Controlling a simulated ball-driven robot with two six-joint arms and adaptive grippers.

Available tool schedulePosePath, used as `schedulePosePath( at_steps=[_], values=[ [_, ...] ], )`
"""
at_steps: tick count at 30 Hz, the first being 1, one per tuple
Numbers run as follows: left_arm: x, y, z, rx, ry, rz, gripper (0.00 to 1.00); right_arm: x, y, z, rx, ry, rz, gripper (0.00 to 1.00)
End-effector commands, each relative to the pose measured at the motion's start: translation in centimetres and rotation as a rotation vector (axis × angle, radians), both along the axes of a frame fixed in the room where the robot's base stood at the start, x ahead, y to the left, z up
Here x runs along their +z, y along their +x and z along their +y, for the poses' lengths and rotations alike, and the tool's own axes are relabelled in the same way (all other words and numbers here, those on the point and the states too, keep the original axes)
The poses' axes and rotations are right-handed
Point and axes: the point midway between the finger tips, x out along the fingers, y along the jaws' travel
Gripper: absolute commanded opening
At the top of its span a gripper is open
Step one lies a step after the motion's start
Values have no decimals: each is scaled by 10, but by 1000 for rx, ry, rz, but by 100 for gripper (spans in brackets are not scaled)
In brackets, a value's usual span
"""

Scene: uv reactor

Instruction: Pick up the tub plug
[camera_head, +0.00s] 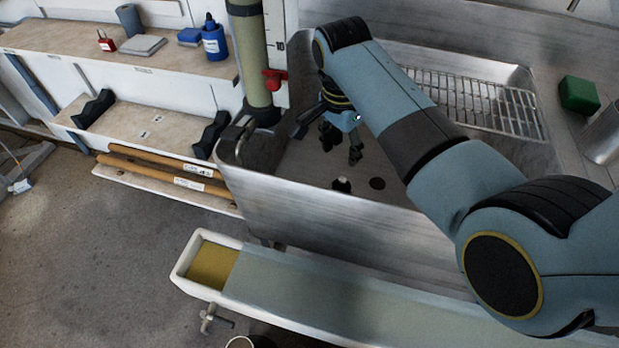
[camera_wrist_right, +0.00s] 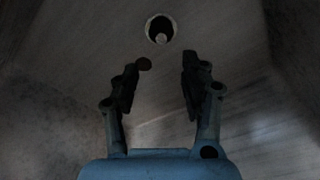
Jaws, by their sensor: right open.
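The tub plug (camera_head: 342,186) looks like a small dark round piece with a pale knob on top. It lies on the floor of the steel tub (camera_head: 320,210), near its front wall. A flat dark disc, probably the drain hole (camera_head: 377,183), is just right of the plug. My right gripper (camera_head: 342,146) is open and empty, pointing down inside the tub above the plug, apart from it. Its fingers (camera_wrist_right: 160,72) stand wide apart. My left gripper is not in view.
The tub walls surround my right gripper. A wire rack (camera_head: 480,100) lies at the tub's right side. A tall column with a red valve (camera_head: 274,79) stands at its left back. A long white trough (camera_head: 200,240) runs in front. A green block (camera_head: 579,95) sits at right.

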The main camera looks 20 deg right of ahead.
Motion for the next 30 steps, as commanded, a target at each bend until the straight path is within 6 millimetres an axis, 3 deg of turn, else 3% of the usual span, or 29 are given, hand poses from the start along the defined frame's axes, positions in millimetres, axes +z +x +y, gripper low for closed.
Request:
schedulePosePath(
  at_steps=[11, 16, 24, 30],
  values=[
    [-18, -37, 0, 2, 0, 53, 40, -54, 1, -6, 15, -6, 5, 45],
    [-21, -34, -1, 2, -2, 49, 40, -67, 2, -8, 14, -6, 4, 45],
    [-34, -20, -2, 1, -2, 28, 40, -107, 2, -16, 13, -5, 5, 45],
    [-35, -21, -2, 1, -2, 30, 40, -111, 3, -17, 13, -4, 3, 45]
  ],
)
